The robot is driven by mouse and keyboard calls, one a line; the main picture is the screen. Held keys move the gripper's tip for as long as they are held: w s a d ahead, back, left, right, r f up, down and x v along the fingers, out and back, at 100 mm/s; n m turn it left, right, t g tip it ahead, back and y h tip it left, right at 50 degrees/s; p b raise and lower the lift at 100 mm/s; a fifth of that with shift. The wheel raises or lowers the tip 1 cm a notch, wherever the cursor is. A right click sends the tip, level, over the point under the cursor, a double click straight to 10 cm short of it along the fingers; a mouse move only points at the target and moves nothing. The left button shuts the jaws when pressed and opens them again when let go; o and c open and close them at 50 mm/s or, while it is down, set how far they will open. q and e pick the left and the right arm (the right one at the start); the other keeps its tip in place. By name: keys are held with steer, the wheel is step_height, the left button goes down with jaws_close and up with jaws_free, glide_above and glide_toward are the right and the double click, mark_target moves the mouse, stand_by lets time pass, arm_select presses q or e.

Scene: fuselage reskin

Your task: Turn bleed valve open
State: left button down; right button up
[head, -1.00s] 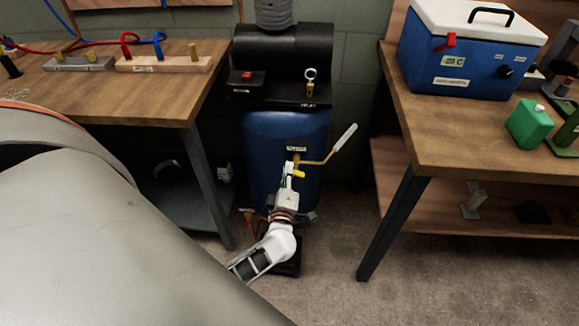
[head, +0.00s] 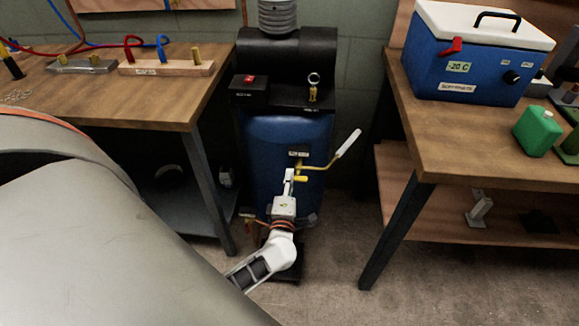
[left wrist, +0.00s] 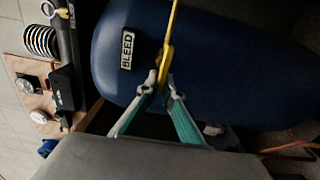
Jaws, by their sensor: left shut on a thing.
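The bleed valve (head: 318,166) is on the front of a blue tank (head: 262,140), below a small label. It has a long yellow lever with a white grip that slants up to the right. My left gripper (head: 292,174) is at the valve's yellow body, at the lever's lower left end. In the left wrist view the gripper's fingertips (left wrist: 160,84) are closed on the yellow valve handle (left wrist: 168,48), beside the BLEED label (left wrist: 127,48). The exact contact is partly hidden by the fingers. My right gripper is out of view.
A black compressor top (head: 290,55) with a red switch (head: 249,79) and a ring-pull valve (head: 313,86) sits above the tank. Wooden benches stand on both sides, the right one holding a blue cooler (head: 470,60). A grey curved fuselage panel (head: 90,230) fills the lower left.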

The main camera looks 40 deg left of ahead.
arm_select(q)
steer(key=shift+f, duration=0.1)
steer(key=c, duration=2.2)
jaws_free()
steer(key=shift+s, duration=0.1)
steer(key=shift+s+d, duration=0.25)
steer(key=v, duration=1.1)
steer(key=shift+s, duration=0.15)
